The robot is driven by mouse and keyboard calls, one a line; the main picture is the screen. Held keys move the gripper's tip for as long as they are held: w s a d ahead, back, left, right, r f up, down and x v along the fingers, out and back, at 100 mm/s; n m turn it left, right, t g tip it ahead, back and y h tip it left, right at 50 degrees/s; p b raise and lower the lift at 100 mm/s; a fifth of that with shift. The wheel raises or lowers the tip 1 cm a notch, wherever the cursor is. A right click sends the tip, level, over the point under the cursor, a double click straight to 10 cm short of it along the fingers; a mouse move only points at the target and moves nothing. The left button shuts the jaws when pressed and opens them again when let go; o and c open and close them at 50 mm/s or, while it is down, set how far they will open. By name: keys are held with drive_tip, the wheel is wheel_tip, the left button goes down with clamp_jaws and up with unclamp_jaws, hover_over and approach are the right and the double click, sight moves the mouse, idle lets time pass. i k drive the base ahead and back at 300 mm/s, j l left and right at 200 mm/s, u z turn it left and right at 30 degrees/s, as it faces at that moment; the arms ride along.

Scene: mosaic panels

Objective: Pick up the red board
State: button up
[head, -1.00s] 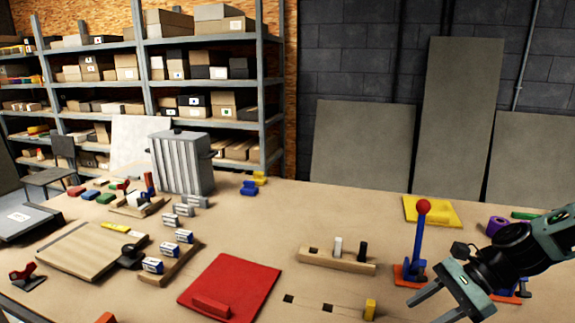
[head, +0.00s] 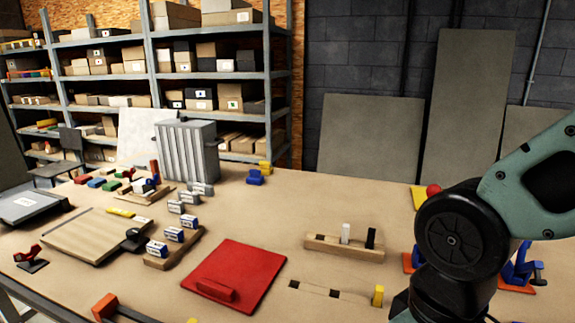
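The red board (head: 245,270) lies flat on the brown table in the front middle of the head view. A raised red bar (head: 209,288) runs along its front left part. My arm comes in from the right and hangs down at the right front of the picture. My gripper is not visible; the end of the arm runs out of the bottom of the picture, to the right of the red board. Nothing covers the red board.
Right of the board are a slotted wooden strip with a yellow block (head: 378,295) and a wooden block with pegs (head: 344,247). Left of it is a wooden rack (head: 172,249) with small labelled blocks. A red-headed tool (head: 104,306) lies at the front edge.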

sight(236, 276)
drive_tip(key=j+u, duration=0.15)
drive_tip(key=u, duration=0.25)
drive_tip(key=j+u, duration=0.15)
drive_tip(key=u, duration=0.3)
drive_tip(key=j+u, duration=0.15)
drive_tip(key=u, duration=0.25)
drive_tip(key=j+u, duration=0.15)
drive_tip(key=u, duration=0.25)
drive_tip(key=i+l, duration=0.05)
